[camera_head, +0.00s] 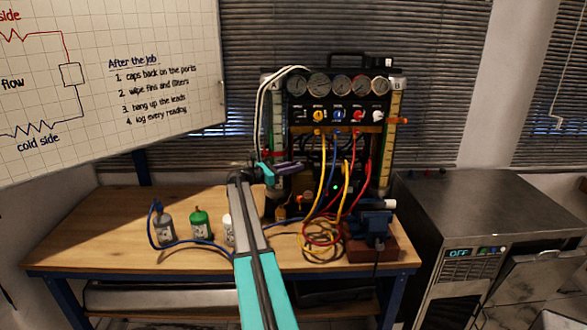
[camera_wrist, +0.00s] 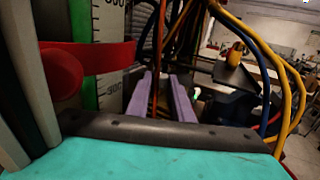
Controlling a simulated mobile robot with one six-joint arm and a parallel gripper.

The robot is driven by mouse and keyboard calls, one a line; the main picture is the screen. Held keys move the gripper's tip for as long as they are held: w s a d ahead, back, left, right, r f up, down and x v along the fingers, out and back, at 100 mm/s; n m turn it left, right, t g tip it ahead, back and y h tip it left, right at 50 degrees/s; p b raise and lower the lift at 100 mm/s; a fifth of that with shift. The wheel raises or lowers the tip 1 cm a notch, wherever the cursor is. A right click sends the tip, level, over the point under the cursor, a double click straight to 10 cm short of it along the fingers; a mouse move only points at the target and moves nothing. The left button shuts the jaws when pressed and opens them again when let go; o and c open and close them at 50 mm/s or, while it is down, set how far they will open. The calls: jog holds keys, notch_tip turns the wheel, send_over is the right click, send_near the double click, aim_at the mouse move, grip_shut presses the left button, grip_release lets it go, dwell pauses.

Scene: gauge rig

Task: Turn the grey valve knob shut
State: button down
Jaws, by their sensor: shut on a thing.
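My gripper (camera_head: 292,166) is at the lower left of the gauge rig (camera_head: 325,143), beside the tall column marked A. Its two purple fingers, also in the wrist view (camera_wrist: 162,95), point into the rig behind the hoses. They are shut with a narrow gap on something at their tips. What they hold is mostly hidden by the fingers and the dark surroundings; it fits the grey valve knob, but its turn angle cannot be read. A row of small coloured knobs (camera_head: 338,115) sits under the gauges, above my gripper.
A red clamp (camera_wrist: 80,62) on the column is close to my gripper's left. Yellow, blue and red hoses (camera_head: 345,185) hang to the right. A blue vise (camera_head: 373,222) and several bottles (camera_head: 200,223) stand on the wooden bench (camera_head: 110,225). The bench's left end is clear.

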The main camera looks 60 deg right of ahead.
jog(key=c, duration=1.6)
grip_release()
jog(key=shift+s+d+r, duration=0.1)
jog(key=shift+s+d, duration=0.1)
jog(key=shift+s, duration=0.1)
jog(key=shift+o, duration=0.2)
jog(key=shift+w+a, duration=0.1)
jog(key=shift+w+a, duration=0.1)
